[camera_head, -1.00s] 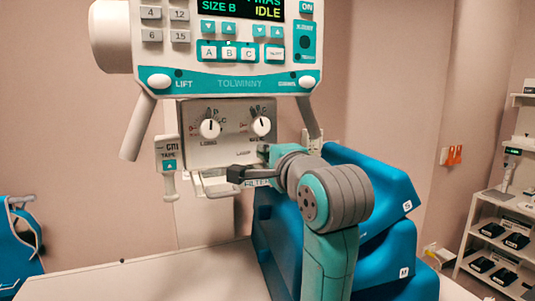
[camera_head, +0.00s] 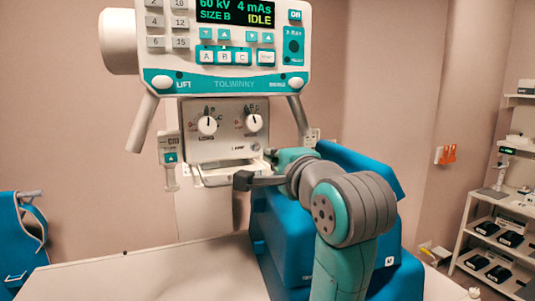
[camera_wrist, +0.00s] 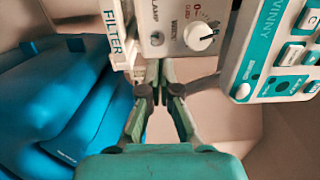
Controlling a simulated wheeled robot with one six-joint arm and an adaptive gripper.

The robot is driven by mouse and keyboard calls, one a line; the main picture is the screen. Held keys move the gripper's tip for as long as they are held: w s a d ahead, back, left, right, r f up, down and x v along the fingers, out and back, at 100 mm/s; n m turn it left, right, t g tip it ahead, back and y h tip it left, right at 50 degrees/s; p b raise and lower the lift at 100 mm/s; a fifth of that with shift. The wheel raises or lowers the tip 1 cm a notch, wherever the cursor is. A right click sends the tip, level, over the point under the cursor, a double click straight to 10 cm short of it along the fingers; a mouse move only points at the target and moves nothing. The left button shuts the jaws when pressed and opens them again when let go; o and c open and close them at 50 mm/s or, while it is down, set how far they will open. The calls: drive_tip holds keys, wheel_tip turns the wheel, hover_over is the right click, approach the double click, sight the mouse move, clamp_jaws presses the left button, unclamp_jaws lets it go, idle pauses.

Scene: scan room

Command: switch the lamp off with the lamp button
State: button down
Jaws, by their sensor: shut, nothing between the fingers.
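The grey control panel (camera_head: 220,153) with two white knobs hangs under the teal and white console. On its lower right a LAMP label shows, with a small round white lamp button (camera_wrist: 156,38) beside it in the wrist view. My gripper (camera_wrist: 160,72) is shut and empty in the wrist view, its fingertips near the panel's lower edge, just below the button in the picture. I cannot tell whether they touch the panel. In the head view my own wrist partly hides the fingertips. The lamp itself cannot be made out, so its state does not show.
The console (camera_head: 225,83) juts out above, with slanted handles close to the panel. A FILTER-labelled part (camera_wrist: 113,35) lies beside the panel. Blue cushions (camera_head: 285,235) stand right behind my arm. A pale tabletop (camera_head: 150,268) is clear at lower left. Shelves (camera_head: 490,228) stand at right.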

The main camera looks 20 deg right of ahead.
drive_tip(key=s, duration=0.6)
drive_tip(key=shift+w, duration=0.1)
idle(0.6)
drive_tip(key=s+a+f+n+g, duration=0.1)
drive_tip(key=s+f+n, duration=0.15)
drive_tip(key=f, duration=1.05)
drive_tip(key=s+f+n, duration=0.2)
drive_tip(key=f+n, duration=0.1)
drive_tip(key=f, duration=0.9)
drive_tip(key=s+a+f+n+g, duration=0.1)
drive_tip(key=s+f+n, duration=0.15)
drive_tip(key=f, duration=1.05)
drive_tip(key=s+f+n, duration=0.5)
drive_tip(key=s+f, duration=0.6)
drive_tip(key=s, duration=0.3)
drive_tip(key=s+f+n+g, duration=0.1)
drive_tip(key=s+n, duration=0.4)
drive_tip(key=s, duration=1.4)
drive_tip(key=shift+s+a+f, duration=0.15)
drive_tip(key=shift+s+a, duration=0.25)
drive_tip(key=shift+a, duration=0.05)
